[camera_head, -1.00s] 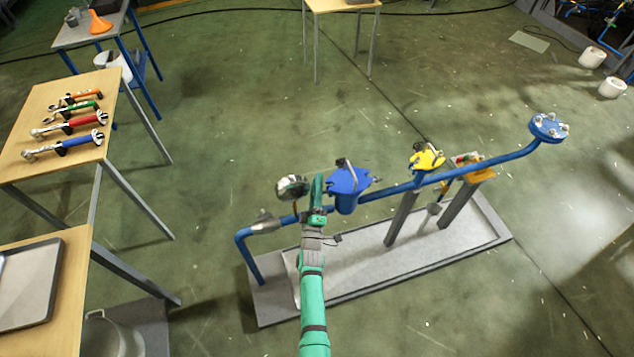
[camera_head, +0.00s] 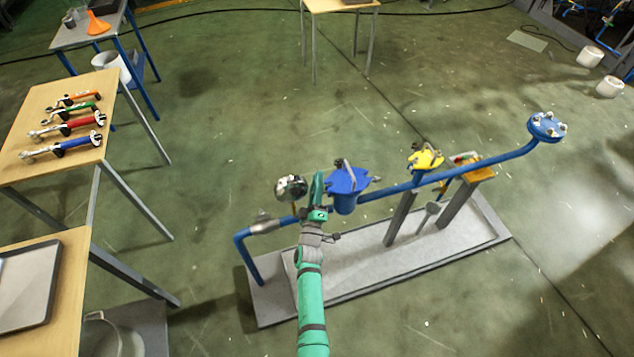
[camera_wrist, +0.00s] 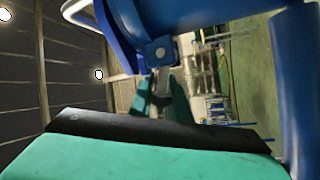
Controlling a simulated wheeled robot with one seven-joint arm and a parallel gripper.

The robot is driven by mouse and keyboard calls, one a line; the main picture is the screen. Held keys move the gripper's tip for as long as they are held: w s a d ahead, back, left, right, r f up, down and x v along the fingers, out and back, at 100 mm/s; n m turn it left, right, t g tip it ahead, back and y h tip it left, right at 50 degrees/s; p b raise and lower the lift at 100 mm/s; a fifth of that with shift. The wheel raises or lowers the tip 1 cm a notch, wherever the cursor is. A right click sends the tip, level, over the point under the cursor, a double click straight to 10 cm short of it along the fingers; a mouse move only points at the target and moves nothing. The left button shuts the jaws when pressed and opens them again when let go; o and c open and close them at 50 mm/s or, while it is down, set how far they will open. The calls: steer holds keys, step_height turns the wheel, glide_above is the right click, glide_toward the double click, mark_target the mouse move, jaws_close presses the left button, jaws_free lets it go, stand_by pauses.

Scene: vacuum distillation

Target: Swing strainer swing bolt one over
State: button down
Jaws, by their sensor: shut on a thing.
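The blue strainer (camera_head: 346,181) sits on the blue pipe run, with its flat lid on top and a grey handle-like bar above it. My gripper (camera_head: 318,194) is at the strainer's left side. In the wrist view, my gripper (camera_wrist: 157,98) is shut on a grey swing bolt (camera_wrist: 160,82) that hangs from a blue lug (camera_wrist: 158,50) under the lid flange. The green fingertips stand on both sides of the bolt. In the head view the bolt is too small and hidden to make out.
A round gauge (camera_head: 291,188) stands close left of my gripper. A yellow-topped fitting (camera_head: 425,157) and a blue end flange (camera_head: 547,126) lie along the pipe (camera_head: 470,168) to the right. A grey tray (camera_head: 350,287) lies below. Wrenches rest on the left table (camera_head: 22,172).

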steer(key=c, duration=1.9)
jaws_free()
steer(key=shift+s, duration=0.1)
steer(key=v, duration=1)
steer(key=shift+s, duration=0.4)
steer(key=shift+f, duration=0.1)
